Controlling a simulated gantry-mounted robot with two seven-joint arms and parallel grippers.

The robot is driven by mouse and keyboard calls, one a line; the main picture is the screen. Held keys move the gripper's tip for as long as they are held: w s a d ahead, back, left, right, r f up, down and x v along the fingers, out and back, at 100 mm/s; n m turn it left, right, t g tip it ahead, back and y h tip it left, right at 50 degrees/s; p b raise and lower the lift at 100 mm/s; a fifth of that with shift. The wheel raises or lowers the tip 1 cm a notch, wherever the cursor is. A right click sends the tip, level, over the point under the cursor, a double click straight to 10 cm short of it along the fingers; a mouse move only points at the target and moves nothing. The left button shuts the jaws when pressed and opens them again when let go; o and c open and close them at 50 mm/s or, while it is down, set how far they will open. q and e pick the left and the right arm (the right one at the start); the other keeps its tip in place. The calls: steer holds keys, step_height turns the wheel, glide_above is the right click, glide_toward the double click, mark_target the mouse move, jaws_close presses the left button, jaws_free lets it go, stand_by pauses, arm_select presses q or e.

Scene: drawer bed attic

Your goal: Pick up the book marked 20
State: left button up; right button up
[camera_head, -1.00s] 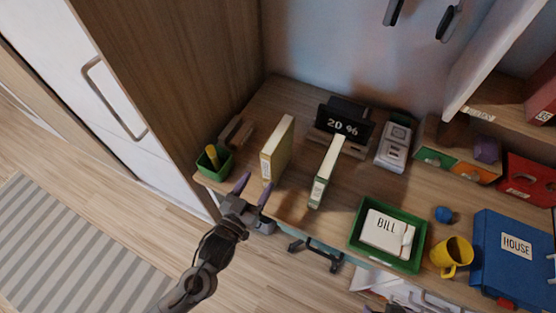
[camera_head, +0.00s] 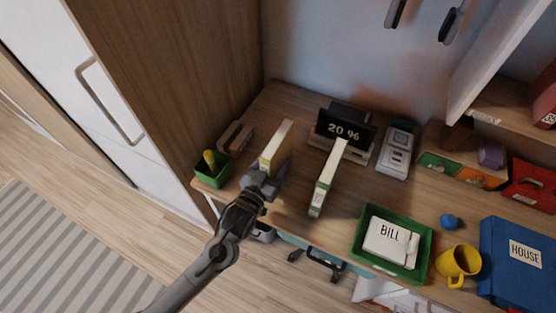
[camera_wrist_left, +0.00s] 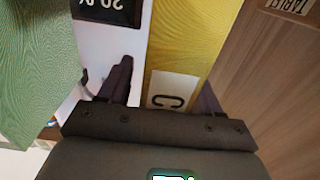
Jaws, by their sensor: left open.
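A pale yellow book (camera_head: 277,143) stands upright on the desk. Its yellow spine (camera_wrist_left: 190,45) has a white label reading "C" in the left wrist view. My left gripper (camera_head: 270,172) is open at its near end, with one finger on each side of the spine in the left wrist view (camera_wrist_left: 163,85). I cannot tell whether the fingers touch it. A green and white book (camera_head: 327,178) stands upright to the right, and its green cover (camera_wrist_left: 40,70) shows in the left wrist view.
A green pen cup (camera_head: 213,175) is at the desk's left edge by the wooden side panel. A green tray (camera_head: 421,262) holds a "BILL" pad. A yellow mug (camera_head: 457,262), a blue "HOUSE" box (camera_head: 505,265) and a card terminal (camera_head: 395,152) are to the right.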

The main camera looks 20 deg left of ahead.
arm_select(q)
steer(key=shift+w, duration=0.1)
jaws_close()
stand_by(0.3)
